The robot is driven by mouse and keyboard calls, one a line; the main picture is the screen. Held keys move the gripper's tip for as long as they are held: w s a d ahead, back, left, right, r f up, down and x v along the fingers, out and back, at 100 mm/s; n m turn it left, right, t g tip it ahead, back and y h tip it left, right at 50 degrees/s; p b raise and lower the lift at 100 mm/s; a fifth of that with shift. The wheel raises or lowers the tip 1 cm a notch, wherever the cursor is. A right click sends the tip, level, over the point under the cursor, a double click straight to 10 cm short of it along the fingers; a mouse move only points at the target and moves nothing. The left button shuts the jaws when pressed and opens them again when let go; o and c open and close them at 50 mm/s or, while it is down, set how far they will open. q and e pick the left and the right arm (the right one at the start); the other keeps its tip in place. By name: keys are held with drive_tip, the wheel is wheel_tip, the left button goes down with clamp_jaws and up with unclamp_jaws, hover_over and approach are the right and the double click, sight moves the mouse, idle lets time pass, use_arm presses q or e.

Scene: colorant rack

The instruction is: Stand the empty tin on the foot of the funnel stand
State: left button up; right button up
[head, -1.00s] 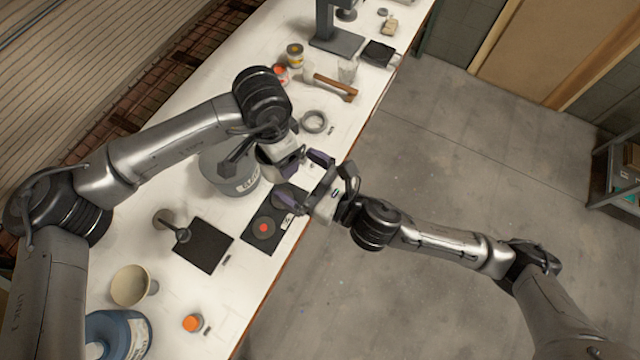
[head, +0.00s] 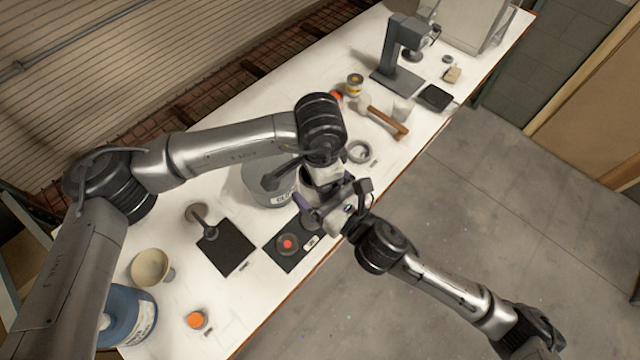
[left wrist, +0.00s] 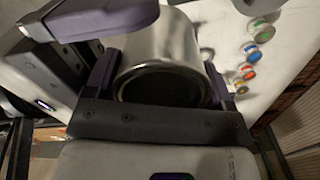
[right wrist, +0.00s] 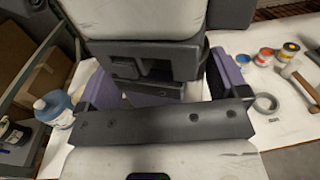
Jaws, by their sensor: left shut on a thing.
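My left gripper (left wrist: 160,85) is shut on the empty tin (left wrist: 177,50), a silver cylinder with a dark round end facing the left wrist camera. The head view largely hides the tin behind the arms. My right gripper (head: 335,200) is open, close against my left gripper. In the right wrist view its spread fingers (right wrist: 165,85) straddle my left gripper's body. One purple finger crosses beside the tin in the left wrist view; I cannot tell whether it touches. What looks like the funnel stand (head: 398,38) stands at the far end, with a flat grey foot (head: 396,83).
A large bucket (head: 262,182) stands behind the grippers. A hammer (head: 388,122), a tape roll (head: 359,152) and small tins (head: 354,84) lie toward the stand. A dark pad (head: 278,258), a black plate (head: 228,254), a cream bowl (head: 150,267) and a blue container (head: 135,318) are nearer.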

use_arm(q)
drive_tip(key=shift+w, duration=0.1)
use_arm(e)
drive_tip(key=shift+s+a, duration=0.2)
drive_tip(key=c, duration=0.6)
use_arm(q)
drive_tip(key=o, duration=0.9)
drive_tip(key=shift+d, duration=0.1)
use_arm(e)
drive_tip(key=shift+r, duration=0.1)
drive_tip(key=shift+c, duration=0.2)
use_arm(q)
drive_tip(key=shift+o, duration=0.2)
drive_tip(key=shift+d, duration=0.1)
drive_tip(key=shift+s+r, duration=0.1)
drive_tip(key=shift+s, duration=0.1)
